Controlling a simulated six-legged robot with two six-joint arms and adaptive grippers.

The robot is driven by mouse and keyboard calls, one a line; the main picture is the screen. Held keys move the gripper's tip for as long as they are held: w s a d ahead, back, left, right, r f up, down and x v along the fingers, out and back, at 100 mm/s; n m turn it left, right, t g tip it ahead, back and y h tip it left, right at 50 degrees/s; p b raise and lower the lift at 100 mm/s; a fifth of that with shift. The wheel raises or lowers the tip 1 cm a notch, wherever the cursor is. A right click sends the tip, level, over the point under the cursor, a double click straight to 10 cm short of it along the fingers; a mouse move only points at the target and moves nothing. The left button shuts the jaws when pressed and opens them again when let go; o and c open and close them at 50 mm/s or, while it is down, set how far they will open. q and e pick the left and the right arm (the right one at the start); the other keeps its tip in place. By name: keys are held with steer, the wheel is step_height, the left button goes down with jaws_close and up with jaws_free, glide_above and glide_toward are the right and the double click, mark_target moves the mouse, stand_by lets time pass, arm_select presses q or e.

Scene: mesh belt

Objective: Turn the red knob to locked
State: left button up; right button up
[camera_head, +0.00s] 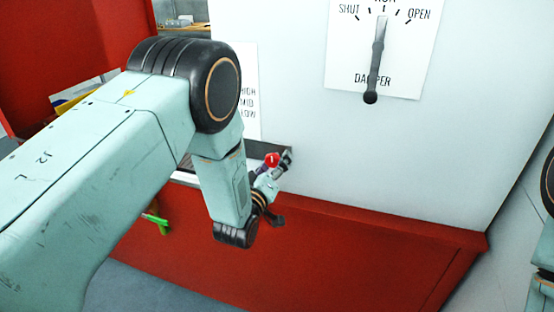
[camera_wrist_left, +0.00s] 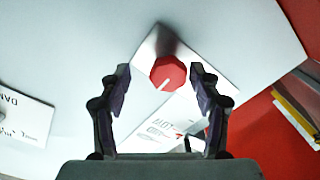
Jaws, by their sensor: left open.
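The red knob (camera_head: 271,160) sits low by the pale wall panel, just beyond my left gripper (camera_head: 285,190) in the head view. In the left wrist view the red knob (camera_wrist_left: 167,74) is faceted, with a white pointer line slanting to lower left. My left gripper (camera_wrist_left: 160,88) is open, its two fingers on either side of the knob in that view, with gaps on both sides. I cannot tell how deep the fingertips reach. Printed labels lie below the knob in the wrist view, too blurred to read fully. My right gripper is not in view.
A damper lever (camera_head: 374,60) with a SHUT-to-OPEN plate is on the white panel at upper right. A red ledge (camera_head: 380,240) runs below the panel. A green object (camera_head: 158,222) is under my left arm. Folders (camera_wrist_left: 298,105) stand at the right in the wrist view.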

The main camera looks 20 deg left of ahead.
arm_select(q)
steer(key=shift+w+a+f, duration=0.1)
steer(key=shift+w+a, duration=0.1)
steer(key=shift+w, duration=0.25)
steer(key=shift+w+a+f, duration=0.2)
steer(key=shift+w+a, duration=0.35)
steer(key=shift+a, duration=0.05)
steer(key=shift+d+r, duration=0.2)
steer(key=shift+d, duration=0.5)
steer(key=shift+c, duration=0.3)
steer(key=shift+s, duration=0.1)
steer(key=shift+c, duration=0.8)
steer(key=shift+a+f, duration=0.1)
steer(key=shift+a, duration=0.45)
steer(key=c, duration=0.4)
steer(key=shift+d, duration=0.35)
steer(key=c, duration=0.5)
steer(key=shift+a, duration=0.15)
steer(key=shift+c, duration=0.3)
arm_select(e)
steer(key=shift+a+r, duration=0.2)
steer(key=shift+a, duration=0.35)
